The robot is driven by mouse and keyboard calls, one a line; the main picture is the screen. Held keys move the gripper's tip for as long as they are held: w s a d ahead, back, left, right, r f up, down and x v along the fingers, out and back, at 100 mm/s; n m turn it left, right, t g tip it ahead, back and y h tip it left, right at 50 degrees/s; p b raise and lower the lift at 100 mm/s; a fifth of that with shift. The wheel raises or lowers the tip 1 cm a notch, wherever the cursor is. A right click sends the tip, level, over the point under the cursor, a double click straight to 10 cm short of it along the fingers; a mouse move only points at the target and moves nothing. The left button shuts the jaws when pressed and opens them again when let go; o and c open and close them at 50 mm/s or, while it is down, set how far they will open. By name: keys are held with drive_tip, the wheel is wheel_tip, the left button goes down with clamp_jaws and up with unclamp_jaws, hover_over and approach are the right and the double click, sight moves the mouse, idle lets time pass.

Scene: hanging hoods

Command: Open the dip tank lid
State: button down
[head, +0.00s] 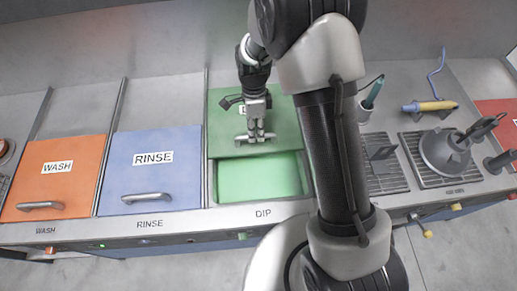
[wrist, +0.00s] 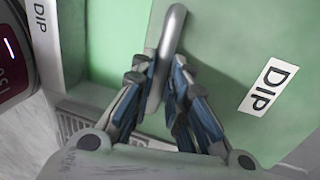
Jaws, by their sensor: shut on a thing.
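The green dip tank lid (head: 225,130) is slid partly back, and the front of the tank is uncovered. Light green liquid or tank interior (head: 258,178) shows in the opening above the DIP label (head: 263,212). My gripper (head: 256,136) is over the lid's front part, shut on its grey handle (head: 242,138). In the wrist view my gripper (wrist: 160,88) has its fingers on both sides of the curved handle (wrist: 172,30). The lid's DIP sign (wrist: 267,88) shows beside it. My arm hides the right part of the lid in the head view.
A closed orange WASH lid (head: 70,190) and a closed blue RINSE lid (head: 170,175) lie to the left. To the right are grilles (head: 384,170), a round grey device (head: 445,150) and a yellow-and-blue tool (head: 430,105). A wall stands behind the bench.

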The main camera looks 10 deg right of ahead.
drive_tip(key=w+p, duration=0.1)
drive_tip(key=w, duration=0.8)
drive_tip(key=shift+w+d, duration=0.2)
drive_tip(key=c, duration=1.6)
unclamp_jaws()
drive_tip(key=shift+o, duration=0.2)
wheel_tip(320, 180, up, 12)
drive_tip(key=w, duration=0.2)
drive_tip(key=shift+w+f, duration=0.1)
